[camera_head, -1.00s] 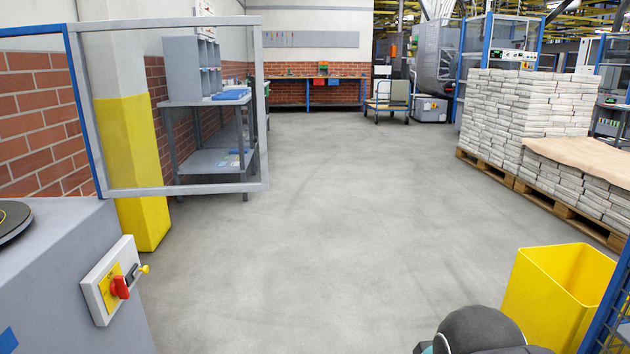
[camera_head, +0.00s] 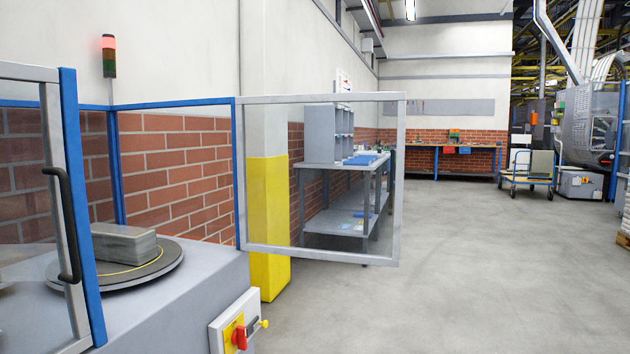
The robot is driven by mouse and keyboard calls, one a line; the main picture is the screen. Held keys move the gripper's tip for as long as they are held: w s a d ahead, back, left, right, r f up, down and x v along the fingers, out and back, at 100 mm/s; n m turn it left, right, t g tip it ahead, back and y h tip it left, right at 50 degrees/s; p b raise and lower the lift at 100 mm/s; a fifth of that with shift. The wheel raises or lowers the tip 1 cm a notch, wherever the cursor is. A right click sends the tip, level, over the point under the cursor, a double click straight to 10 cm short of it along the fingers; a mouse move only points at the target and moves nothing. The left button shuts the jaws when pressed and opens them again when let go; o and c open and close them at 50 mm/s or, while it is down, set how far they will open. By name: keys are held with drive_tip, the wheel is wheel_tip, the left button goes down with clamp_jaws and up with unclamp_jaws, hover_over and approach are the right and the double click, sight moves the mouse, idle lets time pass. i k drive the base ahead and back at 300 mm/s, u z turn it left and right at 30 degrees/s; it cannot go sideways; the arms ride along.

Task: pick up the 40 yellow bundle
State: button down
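A grey, block-shaped bundle (camera_head: 124,244) lies on a round dark turntable (camera_head: 160,268) with a yellow ring, at the left of the head view. The turntable sits on top of a grey machine body (camera_head: 210,290). No label, number or yellow colour can be read on the bundle, so I cannot tell whether it is the one named. My gripper is not in view.
A blue-framed clear guard with a black handle (camera_head: 66,220) stands at the left. An open grey-framed panel (camera_head: 318,254) juts out beyond the machine. A yellow-based pillar (camera_head: 268,220) and a grey workbench (camera_head: 345,225) stand behind. The floor (camera_head: 470,270) at right is clear.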

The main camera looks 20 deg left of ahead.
sight(132, 246)
drive_tip(key=z, duration=0.05)
drive_tip(key=i, duration=3.95)
drive_tip(key=u, duration=4.2)
drive_tip(key=i, duration=1)
drive_tip(key=u, duration=0.15)
drive_tip(key=k, duration=0.15)
drive_tip(key=z, duration=0.1)
